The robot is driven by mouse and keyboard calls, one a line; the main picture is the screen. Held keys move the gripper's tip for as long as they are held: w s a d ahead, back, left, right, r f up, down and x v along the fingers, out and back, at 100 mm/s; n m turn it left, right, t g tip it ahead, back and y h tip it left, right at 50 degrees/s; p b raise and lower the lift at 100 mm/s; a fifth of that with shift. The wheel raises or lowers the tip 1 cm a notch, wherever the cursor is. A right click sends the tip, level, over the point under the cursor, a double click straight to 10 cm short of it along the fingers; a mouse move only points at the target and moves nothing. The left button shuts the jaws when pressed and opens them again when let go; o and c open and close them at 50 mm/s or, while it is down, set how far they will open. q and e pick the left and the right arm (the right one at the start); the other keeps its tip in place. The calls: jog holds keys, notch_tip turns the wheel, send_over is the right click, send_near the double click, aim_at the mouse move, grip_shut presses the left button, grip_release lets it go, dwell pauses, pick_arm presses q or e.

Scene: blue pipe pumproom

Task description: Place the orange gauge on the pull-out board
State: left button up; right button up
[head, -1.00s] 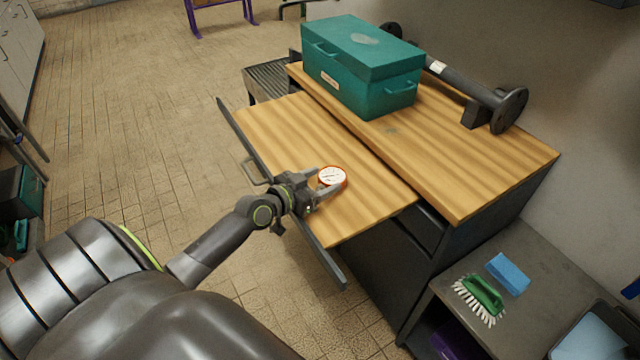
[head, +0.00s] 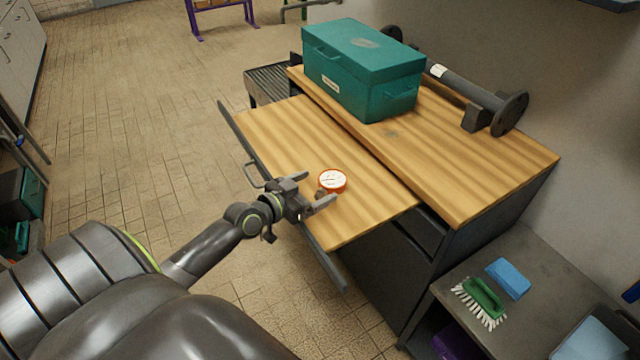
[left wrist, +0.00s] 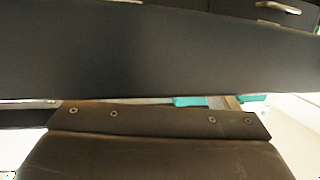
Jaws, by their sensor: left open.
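The orange gauge (head: 332,180) has a white dial and an orange rim. In the head view it lies on the wooden pull-out board (head: 280,140), dial up, near the board's front right part. A small brownish fitting shows at its near side. My left gripper (head: 320,193) is open just to the near left of the gauge, its fingers spread toward it and apart from the dial. My right gripper is in neither view.
A teal toolbox (head: 365,75) and a dark flanged pipe (head: 465,90) stand on the bench top (head: 480,165) behind the board. A green brush (head: 484,297) and a blue sponge (head: 508,278) lie on a lower shelf at right. The board's left part is clear.

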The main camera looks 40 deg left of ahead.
pick_arm(q)
jog(key=v, duration=0.9)
jog(key=shift+s+p, duration=0.2)
jog(key=shift+p, duration=0.1)
